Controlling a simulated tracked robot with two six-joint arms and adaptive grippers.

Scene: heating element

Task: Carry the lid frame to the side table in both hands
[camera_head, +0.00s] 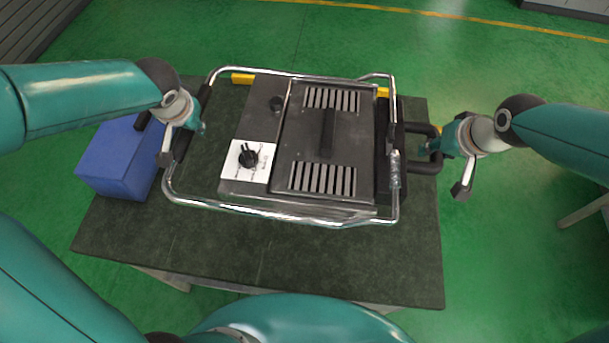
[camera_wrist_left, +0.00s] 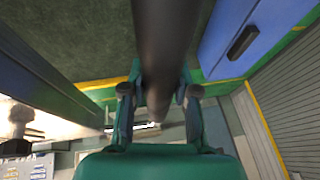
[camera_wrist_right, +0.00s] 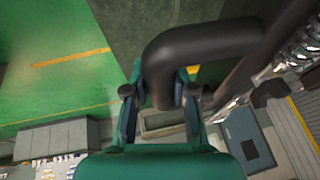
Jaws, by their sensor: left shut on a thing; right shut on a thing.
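The lid frame (camera_head: 285,211) is a bright metal tube loop around a dark box with slotted vents, a knob and a white dial plate, over a dark table. My left gripper (camera_head: 182,133) is shut on the frame's left side bar; in the left wrist view, the dark bar (camera_wrist_left: 165,45) runs between its fingers. My right gripper (camera_head: 436,148) is shut on a black bent handle (camera_head: 425,167) at the right side; the handle (camera_wrist_right: 195,45) also lies between its fingers in the right wrist view. I cannot tell whether the frame is lifted clear of the box.
A blue box (camera_head: 115,165) stands at the left of the dark table (camera_head: 330,265), close to my left gripper. Yellow pieces (camera_head: 243,78) show behind the frame. The table's front strip is bare. Green floor (camera_head: 480,60) is open behind and right. I cannot identify a side table.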

